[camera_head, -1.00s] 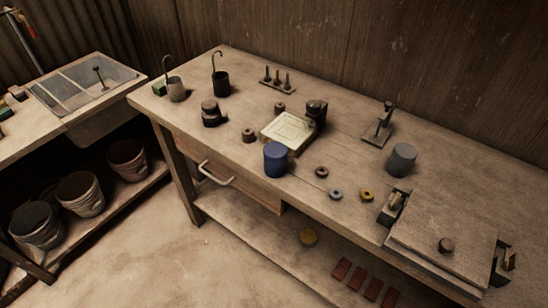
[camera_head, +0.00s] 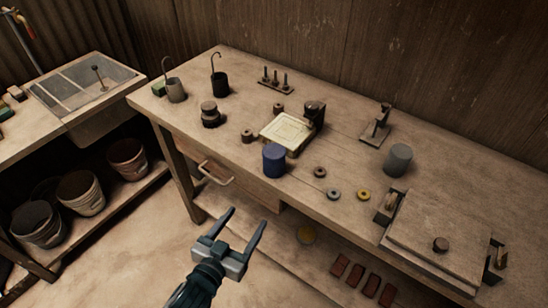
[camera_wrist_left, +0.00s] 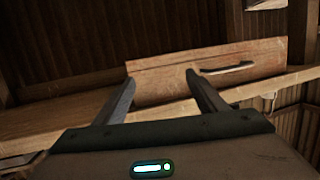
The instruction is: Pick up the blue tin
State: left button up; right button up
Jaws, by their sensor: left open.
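The blue tin (camera_head: 274,160) is a dark blue cylinder standing upright near the front edge of the workbench, just in front of the cream tile press plate (camera_head: 287,133). My left gripper (camera_head: 246,222) is open and empty, in front of the bench and lower in the picture than the tin, with its fingers pointing up towards the bench. In the left wrist view the open fingers (camera_wrist_left: 160,88) face the wooden drawer front (camera_wrist_left: 165,82), and the tin does not show there. My right gripper is not in view.
The drawer handle (camera_head: 215,173) sticks out at the bench front. A grey tin (camera_head: 398,160) stands to the right. Small rings, including a yellow ring (camera_head: 363,194), lie near the front edge. A sink (camera_head: 88,88) is at left.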

pick_arm(q)
notch_tip(320, 180, up, 14)
jog(key=s+d+t+h, duration=0.1)
jog(key=s+d, duration=0.1)
jog(key=shift+s+t+h, duration=0.35)
jog(key=shift+t+h, duration=0.05)
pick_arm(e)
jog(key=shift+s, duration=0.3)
